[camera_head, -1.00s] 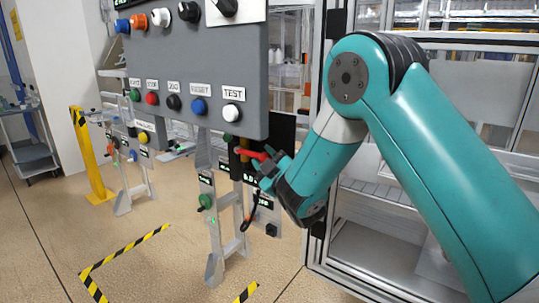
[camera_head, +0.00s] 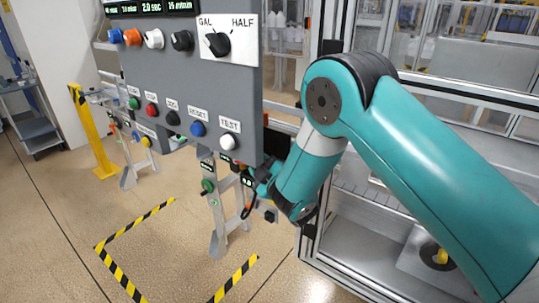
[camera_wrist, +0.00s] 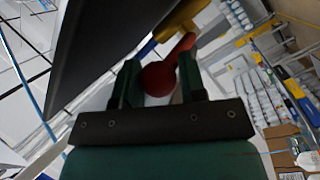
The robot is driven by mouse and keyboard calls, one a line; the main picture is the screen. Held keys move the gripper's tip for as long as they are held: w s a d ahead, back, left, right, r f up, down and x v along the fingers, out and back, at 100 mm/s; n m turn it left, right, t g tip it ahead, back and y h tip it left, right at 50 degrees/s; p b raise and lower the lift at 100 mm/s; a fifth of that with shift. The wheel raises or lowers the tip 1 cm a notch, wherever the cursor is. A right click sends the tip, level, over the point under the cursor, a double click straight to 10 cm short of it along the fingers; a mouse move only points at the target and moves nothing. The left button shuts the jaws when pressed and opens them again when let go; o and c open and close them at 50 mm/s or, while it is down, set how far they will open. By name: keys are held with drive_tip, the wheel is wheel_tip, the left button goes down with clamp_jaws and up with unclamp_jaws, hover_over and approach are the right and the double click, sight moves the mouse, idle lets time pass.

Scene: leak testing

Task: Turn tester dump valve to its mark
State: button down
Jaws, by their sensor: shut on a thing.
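In the wrist view the dump valve's red lever (camera_wrist: 182,46) ends in a round red knob between the two fingers of my gripper (camera_wrist: 158,76). The gripper is shut on this lever. A yellow-brass valve body (camera_wrist: 180,20) shows at the lever's far end. In the head view my gripper (camera_head: 262,178) is beside the lower right edge of the grey control panel (camera_head: 190,85), partly hidden. The lever and valve are hidden there behind the panel. I cannot make out the valve's mark in either view.
The panel carries coloured buttons, knobs and a black GAL/HALF selector (camera_head: 217,44). A metal stand with a green knob (camera_head: 208,186) is below it. A glazed machine frame (camera_head: 310,235) stands close on the right. Yellow-black tape (camera_head: 125,280) marks open floor.

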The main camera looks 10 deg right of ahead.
drive_tip(key=shift+w+a+r, duration=0.1)
drive_tip(key=shift+r, duration=0.2)
drive_tip(key=c, duration=1)
unclamp_jaws()
drive_tip(key=shift+o, duration=0.2)
drive_tip(key=shift+f, duration=0.2)
drive_tip(key=shift+s+f+b, duration=0.15)
drive_tip(key=shift+s+b, duration=0.05)
drive_tip(key=shift+b, duration=0.35)
drive_tip(key=shift+s+d+f+b, duration=0.25)
drive_tip(key=shift+s+b, duration=0.2)
drive_tip(key=shift+b, duration=0.8)
drive_tip(key=b+v, duration=1.6)
drive_tip(key=b, duration=0.4)
drive_tip(key=shift+r, duration=0.3)
